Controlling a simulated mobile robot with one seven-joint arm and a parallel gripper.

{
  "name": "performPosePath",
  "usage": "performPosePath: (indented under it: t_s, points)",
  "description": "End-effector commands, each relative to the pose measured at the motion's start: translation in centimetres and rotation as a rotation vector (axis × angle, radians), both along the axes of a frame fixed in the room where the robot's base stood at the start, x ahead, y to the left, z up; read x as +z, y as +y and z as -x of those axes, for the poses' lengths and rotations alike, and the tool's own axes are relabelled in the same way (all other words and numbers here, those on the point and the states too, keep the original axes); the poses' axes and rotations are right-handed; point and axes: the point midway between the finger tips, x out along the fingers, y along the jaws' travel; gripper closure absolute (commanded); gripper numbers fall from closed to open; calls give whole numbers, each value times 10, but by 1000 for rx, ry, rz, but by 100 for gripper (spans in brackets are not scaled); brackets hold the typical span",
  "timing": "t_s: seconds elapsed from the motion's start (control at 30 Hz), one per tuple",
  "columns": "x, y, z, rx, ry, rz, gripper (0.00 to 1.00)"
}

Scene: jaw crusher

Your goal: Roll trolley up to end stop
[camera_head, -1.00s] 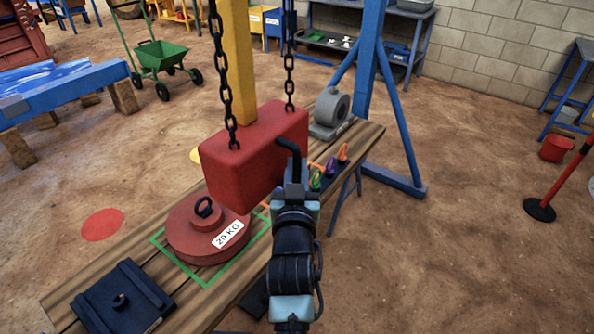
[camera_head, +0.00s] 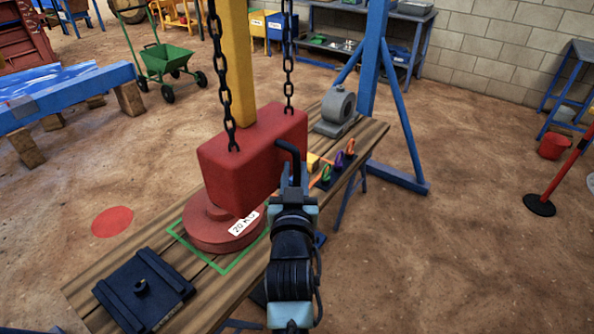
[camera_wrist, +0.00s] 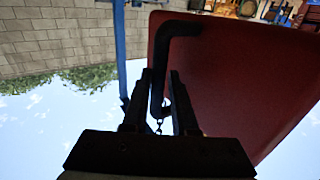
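The trolley, a red block (camera_head: 242,165), hangs on two black chains (camera_head: 222,90) over the wooden bench. A bent black handle (camera_head: 284,146) sticks out of its right side. My gripper (camera_head: 294,185) is at this handle, its fingers on both sides of it. In the wrist view the handle (camera_wrist: 157,85) runs between the two dark fingers of my gripper (camera_wrist: 160,85), and the trolley's red underside (camera_wrist: 240,85) fills the right. The fingers appear closed on the handle, though contact is dark. No end stop can be made out; the chains' upper ends are outside the picture.
Below the trolley, a round red weight (camera_head: 215,232) sits inside a green outline on the bench (camera_head: 85,292). A dark lidded box (camera_head: 145,290), a grey machine (camera_head: 338,112) and coloured clips (camera_head: 338,165) are also there. A blue post (camera_head: 372,60) stands behind.

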Motion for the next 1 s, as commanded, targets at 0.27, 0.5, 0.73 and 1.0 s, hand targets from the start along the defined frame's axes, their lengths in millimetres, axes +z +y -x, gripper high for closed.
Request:
performPosePath:
  t_s: [0.27,0.5,0.73,1.0]
  points:
    - [-1,1,0,2,1,0,50]
    - [0,0,4,0,0,0,50]
    - [-2,1,35,0,1,1,50]
    - [-3,4,89,2,4,0,50]
